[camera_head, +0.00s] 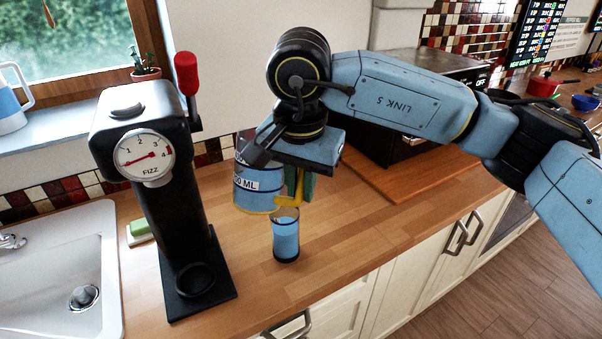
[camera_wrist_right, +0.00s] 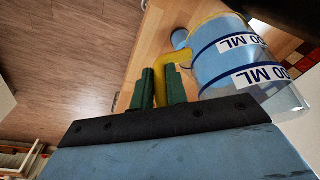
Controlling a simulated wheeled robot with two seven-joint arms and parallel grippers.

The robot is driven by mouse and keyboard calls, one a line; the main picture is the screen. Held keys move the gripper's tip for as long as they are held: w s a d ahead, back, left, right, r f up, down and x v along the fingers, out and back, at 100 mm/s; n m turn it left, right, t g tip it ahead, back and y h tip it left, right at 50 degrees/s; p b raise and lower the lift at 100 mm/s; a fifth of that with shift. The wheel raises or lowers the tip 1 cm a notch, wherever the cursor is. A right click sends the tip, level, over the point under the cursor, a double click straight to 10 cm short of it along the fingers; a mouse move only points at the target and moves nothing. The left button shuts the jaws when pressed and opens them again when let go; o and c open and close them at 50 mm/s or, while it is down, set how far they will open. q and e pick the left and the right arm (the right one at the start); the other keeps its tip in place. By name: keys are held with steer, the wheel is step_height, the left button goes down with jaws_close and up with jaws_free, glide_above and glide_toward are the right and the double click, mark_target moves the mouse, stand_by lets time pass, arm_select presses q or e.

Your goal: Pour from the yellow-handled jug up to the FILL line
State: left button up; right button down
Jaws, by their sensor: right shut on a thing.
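The jug (camera_head: 250,199) is clear with blue contents, white ML labels and a yellow band at its lower end. It hangs above the counter, roughly upright. Its yellow handle (camera_wrist_right: 164,68) is between the green fingers of my right gripper (camera_wrist_right: 158,88), which is shut on it; in the head view the gripper (camera_head: 299,187) partly hides the jug. A glass (camera_head: 286,240) stands on the counter just below and right of the jug, with blue in most of its height. I cannot make out a FILL line. No stream shows between jug and glass. My left gripper is out of view.
A black fizz machine (camera_head: 183,220) with a gauge (camera_head: 147,155) and red lever (camera_head: 187,72) stands left of the jug. A sink (camera_head: 60,260) lies further left, with a green sponge (camera_head: 139,227) beside it. Bare wooden counter (camera_head: 365,235) lies right of the glass.

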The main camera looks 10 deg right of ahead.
steer(key=shift+s+a+f+g+y, duration=0.1)
steer(key=shift+f+g+y, duration=0.45)
steer(key=shift+f, duration=0.35)
steer(key=shift+s+a+f+g+y, duration=0.15)
steer(key=shift+f+g+y, duration=0.2)
steer(key=shift+g+y, duration=0.2)
steer(key=shift+r+g+y, duration=0.75)
steer(key=shift+g+y, duration=0.35)
steer(key=shift+y, duration=0.1)
steer(key=shift+f+g+y, duration=0.15)
steer(key=shift+g+y, duration=0.35)
steer(key=shift+y, duration=0.1)
steer(key=shift+r+g, duration=0.2)
steer(key=shift+g, duration=0.1)
steer(key=shift+r+y+b, duration=0.25)
steer(key=shift+y+b, duration=0.05)
steer(key=shift+y, duration=0.1)
steer(key=shift+r+g+y, duration=0.3)
steer(key=shift+g, duration=0.1)
